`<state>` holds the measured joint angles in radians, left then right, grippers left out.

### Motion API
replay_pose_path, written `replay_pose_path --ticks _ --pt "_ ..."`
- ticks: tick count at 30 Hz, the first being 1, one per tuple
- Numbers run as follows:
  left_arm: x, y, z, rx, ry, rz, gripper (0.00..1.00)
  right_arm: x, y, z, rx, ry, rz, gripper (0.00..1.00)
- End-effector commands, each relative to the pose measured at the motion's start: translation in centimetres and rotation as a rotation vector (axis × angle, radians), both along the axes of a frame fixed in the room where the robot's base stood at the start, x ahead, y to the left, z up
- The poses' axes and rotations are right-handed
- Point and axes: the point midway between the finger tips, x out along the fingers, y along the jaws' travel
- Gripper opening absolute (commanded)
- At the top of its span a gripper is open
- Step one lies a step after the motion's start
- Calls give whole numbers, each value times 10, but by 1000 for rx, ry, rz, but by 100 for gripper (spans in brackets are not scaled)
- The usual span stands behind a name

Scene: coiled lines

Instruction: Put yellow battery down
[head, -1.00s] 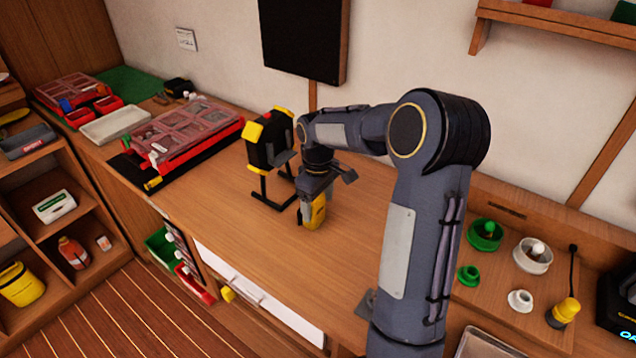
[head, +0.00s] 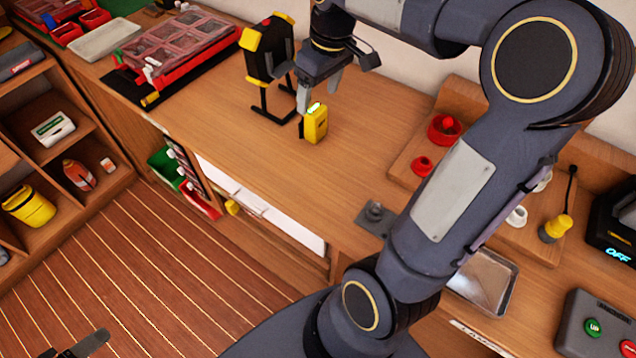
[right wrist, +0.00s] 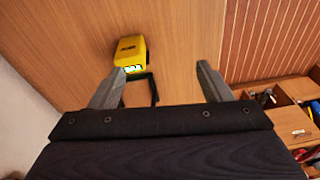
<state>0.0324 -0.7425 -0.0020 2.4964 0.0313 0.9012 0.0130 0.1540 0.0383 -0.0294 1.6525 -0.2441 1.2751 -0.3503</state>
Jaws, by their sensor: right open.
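The yellow battery (head: 316,124) stands upright on the wooden workbench (head: 235,130), just in front of a black-and-yellow device on a stand. Its top shows a lit green patch. My right gripper (head: 320,92) is open and empty just above the battery. In the right wrist view the battery (right wrist: 130,52) lies beyond the fingertips, nearer the left finger, and the right gripper (right wrist: 160,75) has its fingers wide apart. A dark part at the bottom left of the head view looks like my left gripper (head: 84,346); it is cut off by the edge.
The black-and-yellow device (head: 268,50) stands close behind the battery. A red parts case (head: 178,58) lies at the left. Red spools (head: 444,128), a metal tray (head: 485,280) and a yellow-headed tool (head: 556,228) are at the right. Bench around the battery's front is clear.

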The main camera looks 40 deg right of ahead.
Motion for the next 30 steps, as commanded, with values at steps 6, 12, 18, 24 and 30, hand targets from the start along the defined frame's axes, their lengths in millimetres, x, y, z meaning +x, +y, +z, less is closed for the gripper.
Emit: replay_pose_path --ticks 6,12,18,24,30 --pt "0 0 0 0 0 0 74 -90 68 -2 156 -167 -143 72" --pt "0 0 0 0 0 0 74 -147 116 -30 289 -260 -261 72" --pt "0 0 0 0 0 0 74 -169 135 -48 348 -291 -317 72" --pt "0 0 0 0 0 0 74 -171 137 -50 353 -292 -322 72" --pt "0 0 0 0 0 0 74 -171 136 -50 353 -291 -322 72"
